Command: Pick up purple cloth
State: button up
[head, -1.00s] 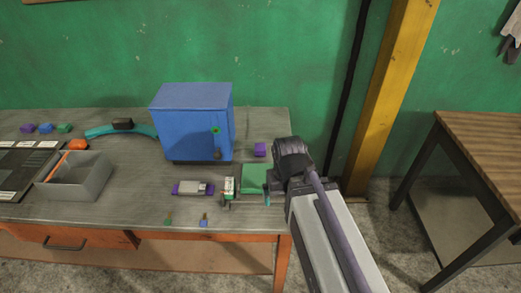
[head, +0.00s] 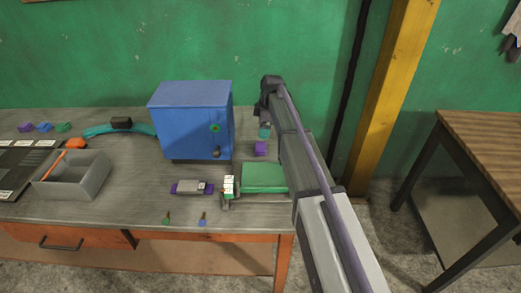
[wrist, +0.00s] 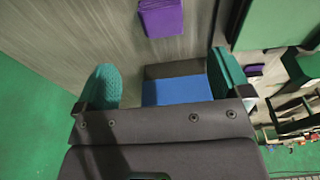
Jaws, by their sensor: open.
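The purple cloth (head: 261,149) is a small folded block lying on the workbench, to the right of the blue cabinet. It also shows at the top of the wrist view (wrist: 160,17), on the bare bench. My gripper (head: 265,131) hangs at the back right of the bench, just behind the cloth in the head view, with a teal fingertip showing. In the wrist view my gripper (wrist: 167,82) has its teal fingers wide apart with no cloth between them. The cloth lies beyond the fingers there.
The blue cabinet (head: 190,122) stands close left of the cloth. A green box (head: 264,178) lies in front of it, partly under my arm. A grey object on a purple base (head: 191,187) and a grey bin (head: 72,178) are farther left. The green wall (head: 300,60) is behind.

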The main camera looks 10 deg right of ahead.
aim_at(260, 145)
jog(key=f+b, duration=0.3)
jog(key=a+f+b, duration=0.1)
jog(key=f+b, duration=0.2)
jog(key=f, duration=0.1)
jog(key=f+b, duration=0.3)
jog(key=shift+a+f, duration=0.25)
jog(key=shift+f, duration=0.05)
jog(key=shift+r, duration=0.25)
jog(key=c, duration=1)
